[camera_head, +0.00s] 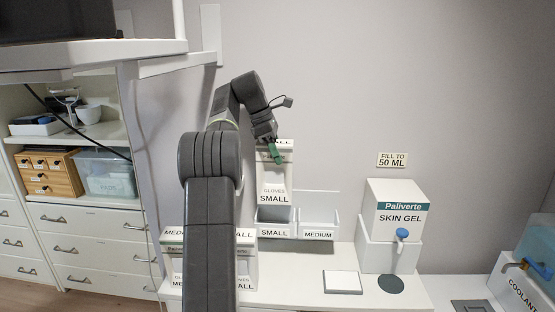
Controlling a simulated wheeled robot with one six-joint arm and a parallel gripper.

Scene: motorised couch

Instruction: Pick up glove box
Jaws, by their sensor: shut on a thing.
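A white glove box (273,184) labelled "GLOVES SMALL" is upright in front of the back wall. It is just above the left compartment of a white two-part holder marked "SMALL" (274,232) and "MEDIUM" (318,234). My gripper (274,153), with a green finger showing, is shut on the top part of this box. Whether the box's lower edge touches the holder I cannot tell. More glove boxes (245,268), with "SMALL" and "MEDIUM" lettering, stand on the counter at the lower left, partly hidden by my arm.
A "SKIN GEL" dispenser (398,215) with a blue knob stands on the white counter to the right. A flat white square (342,282) lies before the holder. Shelves and drawers (90,240) fill the left, below a raised white shelf (90,53). A "COOLANT" container (520,293) is at far right.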

